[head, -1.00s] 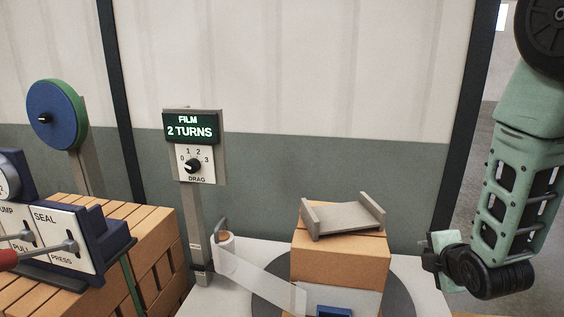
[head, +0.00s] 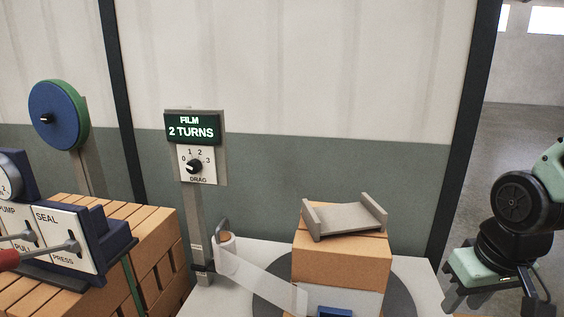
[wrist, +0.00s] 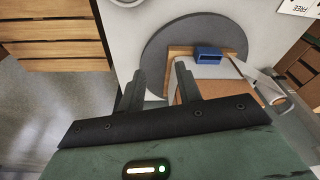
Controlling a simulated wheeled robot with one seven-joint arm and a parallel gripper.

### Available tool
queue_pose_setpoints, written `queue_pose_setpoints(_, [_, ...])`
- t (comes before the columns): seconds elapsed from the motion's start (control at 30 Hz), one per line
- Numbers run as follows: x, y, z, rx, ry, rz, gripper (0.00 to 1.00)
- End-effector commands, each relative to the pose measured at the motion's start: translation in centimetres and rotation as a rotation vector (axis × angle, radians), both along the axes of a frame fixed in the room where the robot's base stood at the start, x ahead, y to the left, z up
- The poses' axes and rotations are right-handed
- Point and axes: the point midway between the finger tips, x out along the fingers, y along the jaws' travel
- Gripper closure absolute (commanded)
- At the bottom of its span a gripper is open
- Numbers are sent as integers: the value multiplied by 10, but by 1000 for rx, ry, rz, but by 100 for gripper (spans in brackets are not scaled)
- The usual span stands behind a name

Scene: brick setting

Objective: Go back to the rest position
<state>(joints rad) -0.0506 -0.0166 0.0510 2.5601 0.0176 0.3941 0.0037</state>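My gripper (head: 490,302) is at the lower right in the head view, pointing down, to the right of the white table (head: 424,283). In the wrist view my gripper (wrist: 159,75) has its two dark fingers apart with nothing between them. The cardboard box (head: 341,258) stands on the grey turntable (head: 402,293), clear of my gripper. A grey cradle-shaped piece (head: 344,218) lies on top of the box.
A film roll (head: 226,250) with a clear strip reaches towards the box. A post carries a sign (head: 191,127) reading "FILM 2 TURNS" and a drag dial (head: 195,166). Floor is open at right.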

Motion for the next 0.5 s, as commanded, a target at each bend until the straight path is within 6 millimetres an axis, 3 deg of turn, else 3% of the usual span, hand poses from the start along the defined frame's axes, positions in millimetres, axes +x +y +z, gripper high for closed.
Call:
queue_pose_setpoints(0.27, [-42,82,8,2,73,269,66])
queue_pose_setpoints(0.5, [-104,140,16,-22,151,523,66])
